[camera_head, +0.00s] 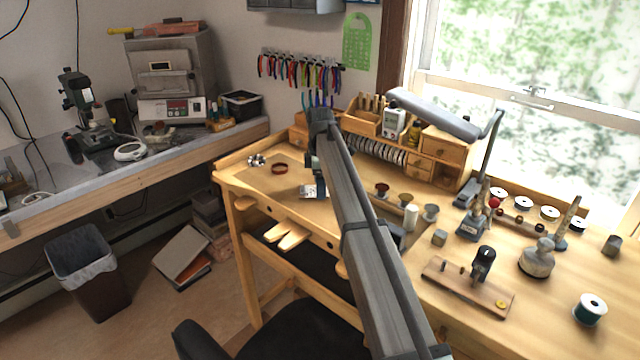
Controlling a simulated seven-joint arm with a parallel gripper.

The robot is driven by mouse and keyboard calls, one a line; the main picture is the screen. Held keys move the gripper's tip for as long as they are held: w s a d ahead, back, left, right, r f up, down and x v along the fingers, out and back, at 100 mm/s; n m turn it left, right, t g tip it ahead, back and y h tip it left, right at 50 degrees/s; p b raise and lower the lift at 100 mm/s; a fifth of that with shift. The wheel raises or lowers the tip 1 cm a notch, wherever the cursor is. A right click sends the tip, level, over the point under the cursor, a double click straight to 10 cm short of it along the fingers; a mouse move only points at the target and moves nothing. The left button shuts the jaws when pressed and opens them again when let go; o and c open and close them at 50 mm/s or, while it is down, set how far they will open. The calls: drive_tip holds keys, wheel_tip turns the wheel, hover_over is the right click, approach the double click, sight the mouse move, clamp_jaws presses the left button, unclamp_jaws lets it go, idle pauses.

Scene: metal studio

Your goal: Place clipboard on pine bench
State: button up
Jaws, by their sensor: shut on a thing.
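The pine bench (252,186) is the light wooden workbench running from the middle to the right, with its front edge facing me. My gripper (318,178) is over the left part of the bench top, largely hidden behind my own arm. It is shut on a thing. A small pale grey piece (307,191) shows at its left, low over or touching the bench; I cannot tell which. This may be part of the clipboard, but its full outline is not visible. No other clipboard can be made out.
A dark ring (279,168) and small metal pieces (257,160) lie on the bench's left. Bare wood lies left of my gripper.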

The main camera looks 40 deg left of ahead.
drive_tip(key=shift+f, duration=0.2)
drive_tip(key=o, duration=1)
drive_tip(key=shift+r, duration=0.1)
wheel_tip(320, 180, up, 12)
drive_tip(key=shift+r, duration=0.15)
